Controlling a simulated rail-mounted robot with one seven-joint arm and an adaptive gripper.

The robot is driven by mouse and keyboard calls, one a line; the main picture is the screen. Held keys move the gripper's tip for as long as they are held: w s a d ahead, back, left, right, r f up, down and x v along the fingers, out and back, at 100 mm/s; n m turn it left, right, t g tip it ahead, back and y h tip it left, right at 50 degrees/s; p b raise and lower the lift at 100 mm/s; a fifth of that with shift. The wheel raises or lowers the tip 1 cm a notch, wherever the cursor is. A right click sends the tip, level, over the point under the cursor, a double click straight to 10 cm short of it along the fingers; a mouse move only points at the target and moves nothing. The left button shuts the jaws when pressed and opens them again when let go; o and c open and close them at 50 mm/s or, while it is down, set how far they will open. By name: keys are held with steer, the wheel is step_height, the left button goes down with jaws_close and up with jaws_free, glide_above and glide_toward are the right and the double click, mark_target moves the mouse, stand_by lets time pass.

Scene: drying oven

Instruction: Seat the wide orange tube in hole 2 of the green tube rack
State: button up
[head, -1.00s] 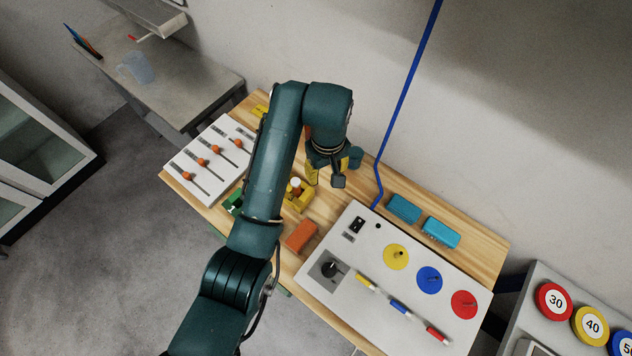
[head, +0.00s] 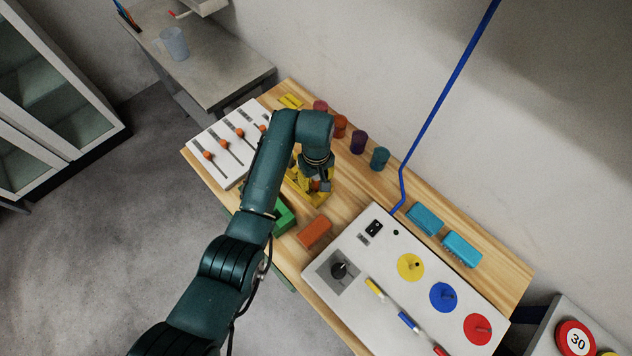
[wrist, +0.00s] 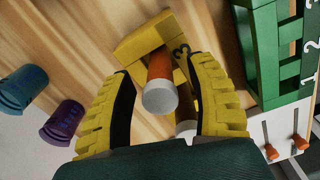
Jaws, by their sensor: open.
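An orange tube (wrist: 160,68) with a white end stands in a yellow holder (wrist: 146,38) in the wrist view. My open gripper (wrist: 163,72) has one yellow finger on each side of this tube, with gaps visible. A second white end (wrist: 187,130) shows behind, close to the right finger. In the head view the green rack (head: 284,217) is partly behind my arm, and my gripper (head: 318,187) is over the yellow holder (head: 297,190). I cannot tell which tube is wider.
Pink, orange, purple and teal cups (head: 380,158) line the table's back edge. An orange block (head: 315,231) lies in front of the holder. A white control panel (head: 378,262) is to the right, a slider panel (head: 222,150) to the left. Two blue blocks (head: 462,249) lie behind the control panel.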

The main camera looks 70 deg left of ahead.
step_height(320, 180, down, 2)
steer(key=shift+f, duration=0.15)
steer(key=c, duration=0.9)
steer(key=shift+o, duration=0.2)
